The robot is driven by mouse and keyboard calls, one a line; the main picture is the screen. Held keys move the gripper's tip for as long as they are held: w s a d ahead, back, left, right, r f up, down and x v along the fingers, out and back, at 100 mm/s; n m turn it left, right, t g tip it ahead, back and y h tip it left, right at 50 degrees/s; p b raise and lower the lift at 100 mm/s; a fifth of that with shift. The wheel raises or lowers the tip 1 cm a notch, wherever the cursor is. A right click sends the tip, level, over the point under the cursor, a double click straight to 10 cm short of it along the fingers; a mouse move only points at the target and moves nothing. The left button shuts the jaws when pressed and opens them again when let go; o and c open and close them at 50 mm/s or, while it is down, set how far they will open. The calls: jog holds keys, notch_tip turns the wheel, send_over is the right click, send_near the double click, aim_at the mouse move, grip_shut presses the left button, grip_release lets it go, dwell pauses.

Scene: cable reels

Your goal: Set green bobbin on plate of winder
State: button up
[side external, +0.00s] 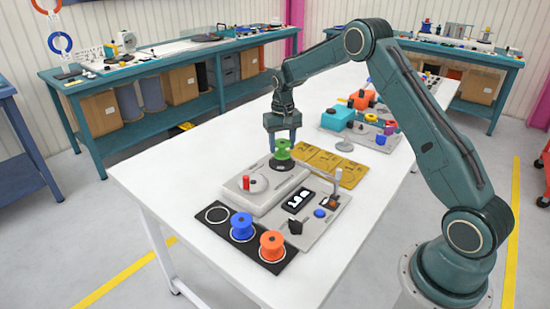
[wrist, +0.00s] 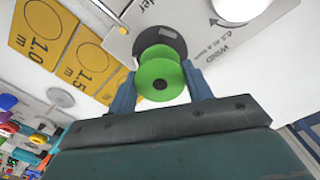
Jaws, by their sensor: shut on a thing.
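The green bobbin (side external: 283,150) is upright between the fingers of my gripper (side external: 283,139), which is shut on it. It also shows in the wrist view (wrist: 160,82), with the fingers on either side. The dark round plate (side external: 283,166) of the winder (side external: 262,205) lies right under the bobbin. The plate shows in the wrist view (wrist: 161,35) as a dark disc behind the bobbin. The bobbin appears over or on the plate; I cannot tell if they touch. The winder is a light grey box with a pale disc and a red knob on top.
A black strip (side external: 222,230) in front holds a blue bobbin (side external: 242,226) and an orange bobbin (side external: 272,245), with one empty ring. A grey control panel (side external: 323,218) with a lever stands right of the winder. Yellow length cards (side external: 323,160) lie behind.

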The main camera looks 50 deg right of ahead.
jog(key=shift+f, duration=0.1)
jog(key=shift+f, duration=1.15)
jog(key=o, duration=1)
jog(key=shift+o, duration=0.2)
jog(key=shift+r, duration=0.1)
jog(key=shift+r, duration=3.95)
